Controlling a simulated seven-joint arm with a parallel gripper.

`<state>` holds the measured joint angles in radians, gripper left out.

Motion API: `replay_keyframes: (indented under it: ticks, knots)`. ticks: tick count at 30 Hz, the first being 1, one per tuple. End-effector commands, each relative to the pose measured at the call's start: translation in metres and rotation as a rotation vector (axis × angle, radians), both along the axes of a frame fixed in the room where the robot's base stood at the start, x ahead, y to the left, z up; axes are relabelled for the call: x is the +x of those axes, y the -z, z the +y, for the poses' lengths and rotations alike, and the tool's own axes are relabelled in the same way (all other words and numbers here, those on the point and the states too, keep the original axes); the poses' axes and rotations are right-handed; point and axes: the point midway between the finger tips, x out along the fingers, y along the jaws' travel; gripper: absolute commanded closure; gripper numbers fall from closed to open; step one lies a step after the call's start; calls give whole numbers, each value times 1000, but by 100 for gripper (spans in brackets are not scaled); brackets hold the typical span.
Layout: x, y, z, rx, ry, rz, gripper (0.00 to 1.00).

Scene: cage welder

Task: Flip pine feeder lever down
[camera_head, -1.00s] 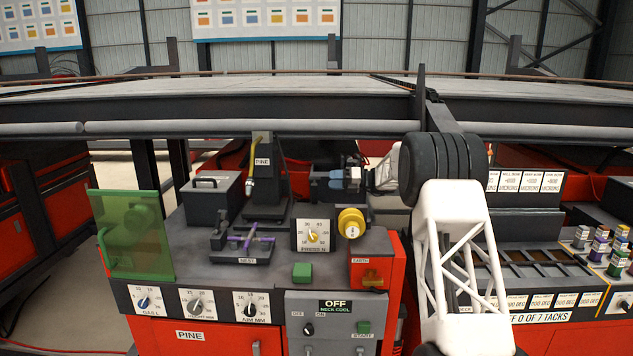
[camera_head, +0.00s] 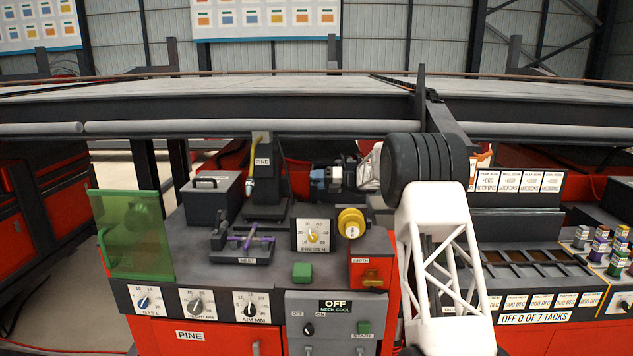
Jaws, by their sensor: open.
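A red front panel, also labelled PINE (camera_head: 190,336), has a pale handle (camera_head: 256,348) cut off by the lower picture edge. My gripper (camera_head: 318,179) is open, right of the post and apart from it, above the back of the machine top. Its fingers look small and dark, and nothing shows between them.
A pressure dial (camera_head: 313,236), yellow knob (camera_head: 351,223), green button (camera_head: 302,271) and purple-barred nest (camera_head: 243,244) crowd the top. A grey box (camera_head: 210,195) and green screen (camera_head: 133,235) stand left. A dark beam (camera_head: 250,120) crosses behind and above.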

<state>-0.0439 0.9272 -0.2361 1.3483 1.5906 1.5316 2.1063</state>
Motion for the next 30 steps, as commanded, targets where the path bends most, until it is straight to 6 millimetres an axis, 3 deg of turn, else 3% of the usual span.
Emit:
replay_keyframes:
  ticks: [1, 10, 30]
  knots:
    - [0, 0, 0, 0, 0, 0, 55]
    - [0, 0, 0, 0, 0, 0, 100]
    - [-8, 0, -1, 0, 0, -94, 100]
